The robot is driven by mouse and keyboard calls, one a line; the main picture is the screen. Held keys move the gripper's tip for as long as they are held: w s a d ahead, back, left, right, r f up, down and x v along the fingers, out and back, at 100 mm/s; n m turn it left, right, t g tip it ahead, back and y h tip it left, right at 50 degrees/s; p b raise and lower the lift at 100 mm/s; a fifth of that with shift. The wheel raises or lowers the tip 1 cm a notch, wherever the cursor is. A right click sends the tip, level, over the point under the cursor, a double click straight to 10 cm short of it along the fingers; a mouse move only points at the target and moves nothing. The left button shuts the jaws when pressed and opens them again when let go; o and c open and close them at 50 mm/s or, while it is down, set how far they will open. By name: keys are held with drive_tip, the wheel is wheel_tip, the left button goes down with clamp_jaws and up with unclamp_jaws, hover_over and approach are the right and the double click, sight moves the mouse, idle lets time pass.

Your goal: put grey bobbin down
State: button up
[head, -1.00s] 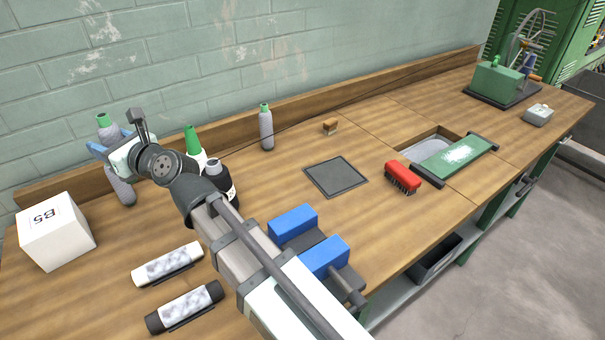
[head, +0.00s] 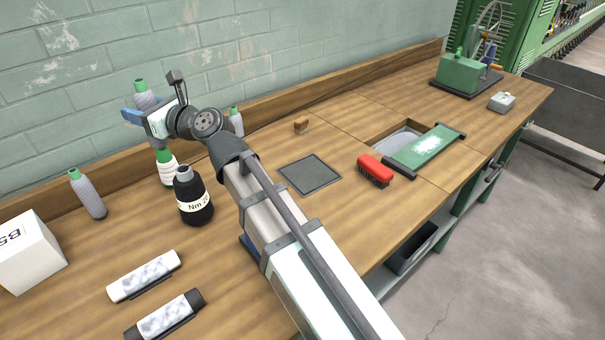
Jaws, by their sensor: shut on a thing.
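My gripper (head: 138,115), with blue fingers, is shut on a grey bobbin (head: 143,94) with a green tip. The bobbin is held above the bench towards the wall; its lower part is hidden behind the gripper. In the picture it is just above a white cone (head: 167,172) with a green top, partly covered by the gripper. I cannot tell whether they touch. A second grey bobbin (head: 88,196) stands on the bench at left. A third (head: 236,122) shows behind my arm.
A black bottle-shaped cone (head: 193,202) stands below my wrist. A white box (head: 28,254) and two label-covered rolls (head: 144,276) lie at left. A dark square mat (head: 309,174), a red brush (head: 375,170) and a green-lidded recess (head: 427,150) are right of my arm.

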drive_tip(key=w+d+m+t, duration=0.1)
drive_tip(key=w+d, duration=0.5)
drive_tip(key=d, duration=0.5)
drive_tip(key=w+d+r+t+h, duration=0.1)
drive_tip(key=w+d, duration=0.5)
drive_tip(key=d, duration=0.5)
drive_tip(key=w+d+m, duration=0.1)
drive_tip(key=w+d, duration=0.4)
drive_tip(key=d, duration=0.6)
wheel_tip(320, 180, down, 21)
drive_tip(key=shift+w+d, duration=0.15)
drive_tip(key=shift+d, duration=0.25)
drive_tip(key=shift+f, duration=0.1)
drive_tip(key=o, duration=1.1)
